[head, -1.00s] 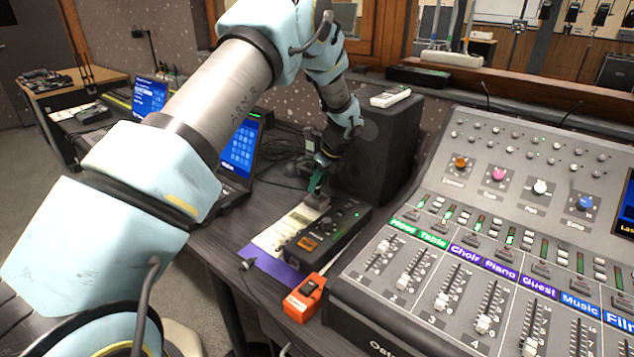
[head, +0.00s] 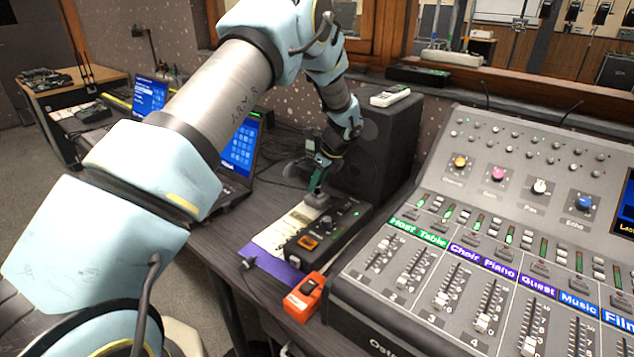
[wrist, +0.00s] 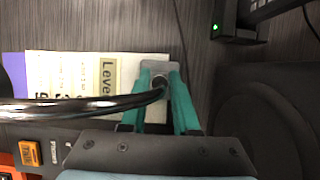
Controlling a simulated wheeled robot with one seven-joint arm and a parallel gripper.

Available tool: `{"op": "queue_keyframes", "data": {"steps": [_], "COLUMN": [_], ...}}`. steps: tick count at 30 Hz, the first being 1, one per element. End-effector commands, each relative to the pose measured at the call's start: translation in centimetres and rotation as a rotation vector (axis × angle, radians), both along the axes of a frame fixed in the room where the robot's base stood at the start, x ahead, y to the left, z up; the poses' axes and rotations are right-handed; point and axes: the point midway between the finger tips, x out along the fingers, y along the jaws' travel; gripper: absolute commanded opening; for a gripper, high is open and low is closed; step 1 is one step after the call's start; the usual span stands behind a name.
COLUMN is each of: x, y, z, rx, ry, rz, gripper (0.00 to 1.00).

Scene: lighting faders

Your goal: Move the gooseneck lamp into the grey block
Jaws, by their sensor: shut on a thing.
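The gooseneck lamp (wrist: 80,108) shows in the wrist view as a glossy black curved tube running in from the left edge. My gripper (wrist: 160,74) is shut on it near its end, with a green finger on each side.
A dark control box (head: 330,232) with an orange button and a paper sheet (head: 282,230) lie close by. A black speaker (head: 375,150) stands behind my gripper. The large mixing console (head: 450,240) is to the right, an orange device (head: 305,297) in front, a laptop (head: 238,160) to the left.

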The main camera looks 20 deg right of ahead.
Motion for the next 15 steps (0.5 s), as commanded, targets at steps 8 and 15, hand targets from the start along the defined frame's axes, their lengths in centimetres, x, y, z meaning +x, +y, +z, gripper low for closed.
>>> {"op": "queue_keyframes", "data": {"steps": [8,15], "x": [-0.08,-0.12], "y": [0.08,0.12], "z": [-0.45,-0.55], "rx": [0.001,0.003], "ry": [0.003,0.005], "rz": [0.000,0.000], "gripper": [0.00,0.38]}}
